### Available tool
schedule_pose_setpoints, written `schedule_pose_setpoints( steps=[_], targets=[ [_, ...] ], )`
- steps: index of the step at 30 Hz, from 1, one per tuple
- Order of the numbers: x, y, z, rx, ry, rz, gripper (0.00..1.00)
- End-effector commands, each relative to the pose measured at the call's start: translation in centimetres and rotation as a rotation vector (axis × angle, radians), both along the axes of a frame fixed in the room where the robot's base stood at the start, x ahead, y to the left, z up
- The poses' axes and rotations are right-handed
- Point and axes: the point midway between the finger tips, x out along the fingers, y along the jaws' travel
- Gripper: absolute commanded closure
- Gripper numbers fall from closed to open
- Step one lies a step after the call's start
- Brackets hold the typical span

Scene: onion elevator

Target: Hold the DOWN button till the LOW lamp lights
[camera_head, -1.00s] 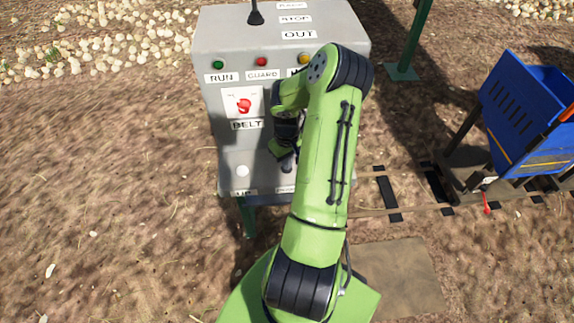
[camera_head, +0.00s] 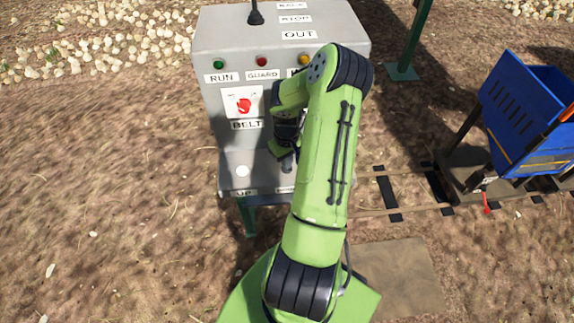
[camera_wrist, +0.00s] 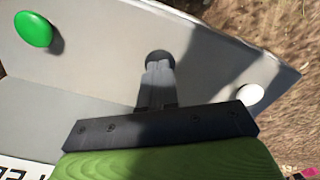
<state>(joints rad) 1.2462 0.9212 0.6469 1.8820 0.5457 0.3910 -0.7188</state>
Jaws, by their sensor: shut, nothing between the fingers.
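The grey control box (camera_head: 222,110) stands ahead of me in the head view. My gripper (camera_wrist: 159,70) is shut and empty, its fingertips at a dark round button (camera_wrist: 158,57) on the box face. I cannot tell whether they touch or press it. My arm hides most of this button and its label in the head view, so the word DOWN cannot be read. A white button (camera_head: 242,171) with the UP label (camera_head: 243,191) is to the left; it also shows in the wrist view (camera_wrist: 249,95). No LOW lamp can be made out.
Green (camera_head: 218,65), red (camera_head: 261,61) and amber (camera_head: 303,60) lamps sit above the red BELT switch (camera_head: 244,105). A green button (camera_wrist: 34,29) shows in the wrist view. A blue tub (camera_head: 525,112) stands by rails at right. Open ground lies left.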

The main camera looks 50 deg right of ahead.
Motion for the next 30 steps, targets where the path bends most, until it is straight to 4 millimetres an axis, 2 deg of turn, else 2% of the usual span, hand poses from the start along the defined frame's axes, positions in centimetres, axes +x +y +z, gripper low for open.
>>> schedule_pose_setpoints(
  steps=[11,14,21,24,30],
  targets=[
    [-0.1,0.0,0.0,0.000,0.001,0.000,1.00],
    [0.0,0.0,1.1,-0.001,0.001,0.000,1.00],
    [0.0,0.0,5.9,-0.003,0.000,0.001,1.00],
    [0.0,0.0,7.3,-0.001,0.000,0.000,1.00],
    [0.0,0.0,7.0,0.001,0.001,0.000,1.00]
  ],
)
